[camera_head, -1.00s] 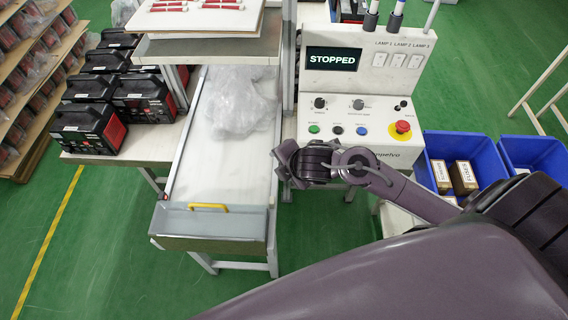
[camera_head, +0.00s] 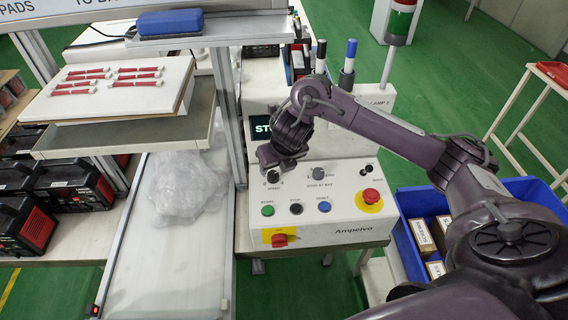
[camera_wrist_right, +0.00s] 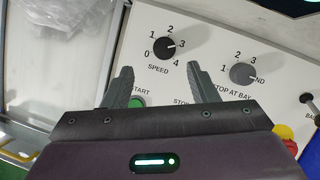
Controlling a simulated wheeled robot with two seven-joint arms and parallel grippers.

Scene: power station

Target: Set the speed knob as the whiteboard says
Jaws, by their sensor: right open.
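The speed knob (camera_wrist_right: 164,47) is a black dial on the white control panel (camera_head: 335,215), with marks 0 to 4; its white line points towards 3. In the head view the knob (camera_head: 272,177) shows just below my right gripper (camera_head: 272,163). In the right wrist view the gripper (camera_wrist_right: 158,72) is open, its fingers apart and empty, with the knob beyond the gap between their tips. They appear clear of it. Only the bottom edge of a white board (camera_head: 95,28) shows at the top left, with cut-off lettering such as "PADS". My left gripper is out of view.
The stop-at-bay knob (camera_wrist_right: 242,73) is right of the speed knob. Green (camera_head: 267,210), black and blue buttons and a red emergency stop (camera_head: 370,196) lie near. My arm partly covers the display (camera_head: 262,127). A post (camera_head: 229,120) stands left of the panel.

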